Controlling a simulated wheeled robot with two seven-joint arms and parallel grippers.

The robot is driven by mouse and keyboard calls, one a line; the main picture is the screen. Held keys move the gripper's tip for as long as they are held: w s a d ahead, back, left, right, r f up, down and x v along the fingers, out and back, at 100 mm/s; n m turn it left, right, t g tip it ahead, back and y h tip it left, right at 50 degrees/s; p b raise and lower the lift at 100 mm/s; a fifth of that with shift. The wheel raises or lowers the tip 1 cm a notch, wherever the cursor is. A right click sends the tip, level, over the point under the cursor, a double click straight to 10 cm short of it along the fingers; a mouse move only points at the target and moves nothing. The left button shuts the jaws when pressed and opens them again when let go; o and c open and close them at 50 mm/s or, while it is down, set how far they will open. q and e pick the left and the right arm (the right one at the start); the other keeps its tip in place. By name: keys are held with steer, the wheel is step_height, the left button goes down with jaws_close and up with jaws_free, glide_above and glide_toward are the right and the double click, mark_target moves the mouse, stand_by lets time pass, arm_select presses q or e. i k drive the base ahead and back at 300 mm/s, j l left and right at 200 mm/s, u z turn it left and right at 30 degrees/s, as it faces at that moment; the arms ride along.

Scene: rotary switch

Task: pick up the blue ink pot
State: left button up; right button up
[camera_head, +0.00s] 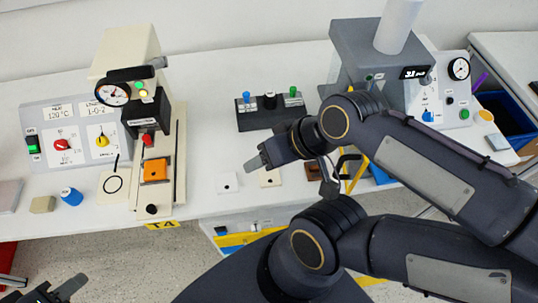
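My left gripper (58,291) is at the bottom left corner, below and in front of the table edge, well apart from the pot. Its two dark fingers look spread with nothing between them, and it is partly cut off by the frame. My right gripper (262,161) is over the middle of the table, far right of the pot; its finger opening is not clear.
A tan block (43,204) is close left of the pot. A switch panel (65,135) stands behind it, and a cream press (130,60) with an orange block (155,170) stands to its right. A black holder (268,112) bears blue, black and green pieces.

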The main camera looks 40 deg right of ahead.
mark_target(69, 195)
steer(key=i+j+z, duration=0.1)
steer(key=j, duration=0.45)
steer(key=i+j+z, duration=0.1)
steer(key=j, duration=0.45)
steer(key=i+j+z, duration=0.1)
steer(key=j, duration=0.45)
steer(key=i+j+z, duration=0.15)
steer(key=j, duration=0.4)
